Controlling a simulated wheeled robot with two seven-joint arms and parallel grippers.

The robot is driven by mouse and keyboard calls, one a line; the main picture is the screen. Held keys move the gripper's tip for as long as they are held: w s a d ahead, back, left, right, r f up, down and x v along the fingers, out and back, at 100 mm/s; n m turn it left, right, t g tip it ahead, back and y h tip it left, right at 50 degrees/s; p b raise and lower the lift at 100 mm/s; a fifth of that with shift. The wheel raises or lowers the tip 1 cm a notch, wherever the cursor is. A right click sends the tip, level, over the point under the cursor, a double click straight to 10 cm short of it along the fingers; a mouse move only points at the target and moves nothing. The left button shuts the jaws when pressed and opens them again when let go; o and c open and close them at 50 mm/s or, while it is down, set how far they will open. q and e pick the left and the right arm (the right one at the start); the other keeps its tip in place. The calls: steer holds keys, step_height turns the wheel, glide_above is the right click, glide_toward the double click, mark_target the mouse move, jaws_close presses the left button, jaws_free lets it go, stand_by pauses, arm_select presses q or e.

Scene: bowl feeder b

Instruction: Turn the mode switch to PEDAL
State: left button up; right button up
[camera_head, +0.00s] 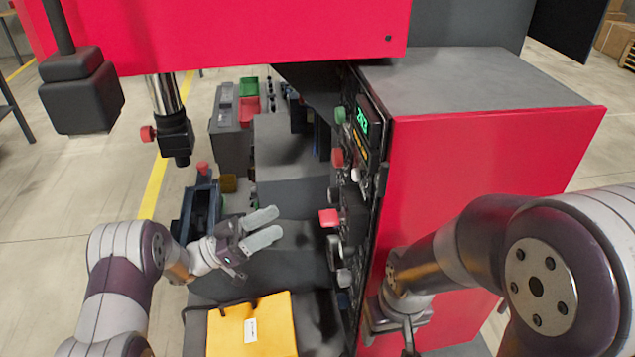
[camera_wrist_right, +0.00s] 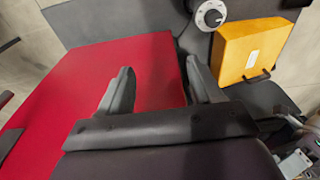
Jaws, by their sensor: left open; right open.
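The control panel (camera_head: 362,150) is seen at a steep angle on the left side of the red cabinet (camera_head: 480,190). It carries a green display (camera_head: 362,120) and several knobs and buttons; labels are too small to read, so I cannot tell which is the mode switch. In the right wrist view a round dark knob with a white face (camera_wrist_right: 210,16) shows at the top edge. My right gripper (camera_wrist_right: 158,72) is open and empty over the red cabinet, left of that knob and apart from it. My left gripper (camera_head: 262,228) is open and empty, left of the panel.
A yellow box (camera_head: 252,328) with a white label lies below my left gripper; it also shows in the right wrist view (camera_wrist_right: 255,50). A red overhead beam (camera_head: 250,35) spans the top. Grey and green-red bins (camera_head: 235,115) stand behind.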

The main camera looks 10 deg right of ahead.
arm_select(q)
steer(key=p, duration=0.3)
glide_toward(330, 197)
steer(key=d+r, duration=0.2)
steer(key=d+p, duration=0.3)
steer(key=d, duration=0.3)
steer(key=shift+w+r, duration=0.3)
steer(key=shift+r, duration=0.15)
steer(key=shift+w, duration=0.2)
steer(key=c, duration=1)
arm_select(e)
step_height(330, 197, up, 7)
steer(key=s, duration=0.1)
steer(key=shift+s+f, duration=0.2)
